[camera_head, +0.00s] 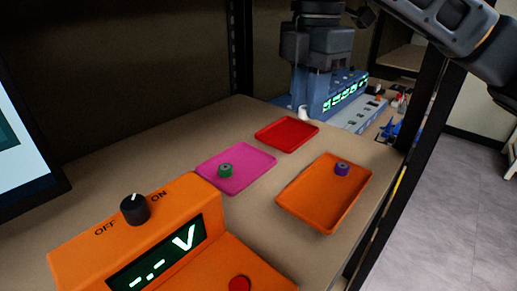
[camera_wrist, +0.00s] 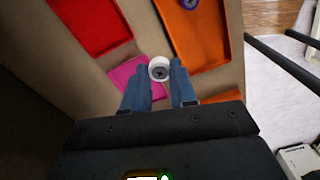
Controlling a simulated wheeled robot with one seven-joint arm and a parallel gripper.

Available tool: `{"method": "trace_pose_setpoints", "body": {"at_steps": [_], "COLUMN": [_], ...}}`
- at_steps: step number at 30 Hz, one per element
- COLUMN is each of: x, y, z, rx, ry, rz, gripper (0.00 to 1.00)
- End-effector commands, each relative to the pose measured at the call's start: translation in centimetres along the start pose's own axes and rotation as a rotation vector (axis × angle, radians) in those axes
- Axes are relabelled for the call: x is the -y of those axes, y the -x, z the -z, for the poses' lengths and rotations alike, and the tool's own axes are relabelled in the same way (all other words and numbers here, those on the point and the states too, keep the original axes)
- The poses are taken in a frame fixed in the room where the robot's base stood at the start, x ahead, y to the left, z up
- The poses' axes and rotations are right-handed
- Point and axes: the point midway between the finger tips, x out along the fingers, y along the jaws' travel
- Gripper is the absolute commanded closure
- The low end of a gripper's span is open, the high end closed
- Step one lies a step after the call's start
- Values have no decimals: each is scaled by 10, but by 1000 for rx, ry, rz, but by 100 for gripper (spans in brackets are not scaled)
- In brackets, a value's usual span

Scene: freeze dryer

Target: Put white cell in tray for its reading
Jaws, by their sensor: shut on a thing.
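My gripper (camera_wrist: 160,78) is shut on the white cell (camera_wrist: 159,69), which sits between the tips of its blue fingers. In the head view my gripper (camera_head: 304,103) is at the upper middle, behind the red tray, with the white cell (camera_head: 303,113) partly visible at its tip. The red tray (camera_head: 287,133) looks empty. The pink tray (camera_head: 245,178) holds a green cell (camera_head: 225,170). The orange tray (camera_head: 322,206) holds a purple cell (camera_head: 341,168). An orange meter (camera_head: 75,259) in front has an OFF/ON knob (camera_head: 134,208) and shows "-.- V".
A blue device (camera_head: 345,93) with green lit displays stands at the back, close to my gripper. A monitor (camera_head: 25,150) is at the left. A dark shelf post (camera_head: 425,100) rises at the right. Bare shelf top (camera_head: 130,165) lies left of the trays.

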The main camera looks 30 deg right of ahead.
Motion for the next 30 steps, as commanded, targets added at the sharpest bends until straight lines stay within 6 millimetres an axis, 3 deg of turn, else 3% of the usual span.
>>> {"method": "trace_pose_setpoints", "body": {"at_steps": [9,15,20,30], "x": [-48,-69,-74,-73], "y": [-38,-56,-64,-101], "z": [46,65,69,68], "rx": [1,1,0,0], "ry": [0,-2,-3,-3], "rz": [3,2,1,1], "gripper": [91,91,91,91]}}
